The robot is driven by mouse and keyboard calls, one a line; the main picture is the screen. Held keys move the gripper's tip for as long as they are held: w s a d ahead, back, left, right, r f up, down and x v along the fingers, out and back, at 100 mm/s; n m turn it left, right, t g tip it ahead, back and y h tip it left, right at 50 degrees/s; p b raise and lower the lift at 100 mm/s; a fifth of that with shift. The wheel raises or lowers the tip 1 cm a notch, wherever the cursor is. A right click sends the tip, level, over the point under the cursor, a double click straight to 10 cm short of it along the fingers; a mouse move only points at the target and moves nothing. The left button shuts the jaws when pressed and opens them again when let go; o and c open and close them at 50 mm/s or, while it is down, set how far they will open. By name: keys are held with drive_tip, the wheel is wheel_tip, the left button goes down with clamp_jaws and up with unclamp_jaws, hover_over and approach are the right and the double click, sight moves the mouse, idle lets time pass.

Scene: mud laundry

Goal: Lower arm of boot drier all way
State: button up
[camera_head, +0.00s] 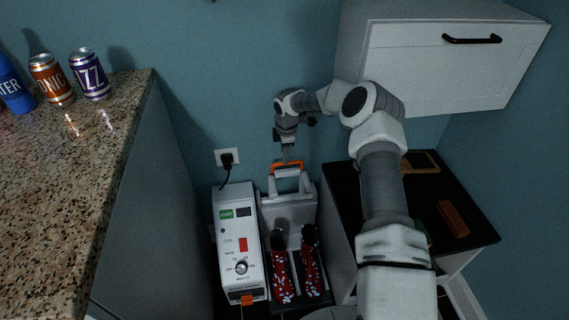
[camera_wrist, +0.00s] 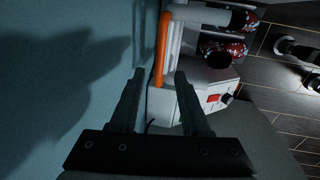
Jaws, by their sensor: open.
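The boot drier (camera_head: 240,250) is a white unit with a control panel, standing on the floor against the wall. Its arm (camera_head: 290,185) stands raised behind two red patterned boots (camera_head: 283,275) and has an orange bar (camera_head: 287,166) across its top. My gripper (camera_head: 287,156) is open right at this bar, above the drier. In the wrist view the orange bar (camera_wrist: 161,50) lines up with the gap between the fingertips (camera_wrist: 159,74). I cannot tell whether the fingers touch it or reach around it. The drier's red switch (camera_wrist: 213,98) also shows there.
A granite counter (camera_head: 60,180) with several cans stands on the left. A low cabinet with a dark top (camera_head: 440,190) is close on the right, and a white wall cabinet (camera_head: 430,60) hangs above it. A plugged-in socket (camera_head: 227,157) is on the wall behind.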

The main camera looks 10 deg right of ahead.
drive_tip(key=f, duration=0.3)
drive_tip(key=f+b, duration=0.1)
drive_tip(key=shift+w+f, duration=0.15)
drive_tip(key=shift+w, duration=0.2)
drive_tip(key=shift+c, duration=0.4)
clamp_jaws()
idle(0.7)
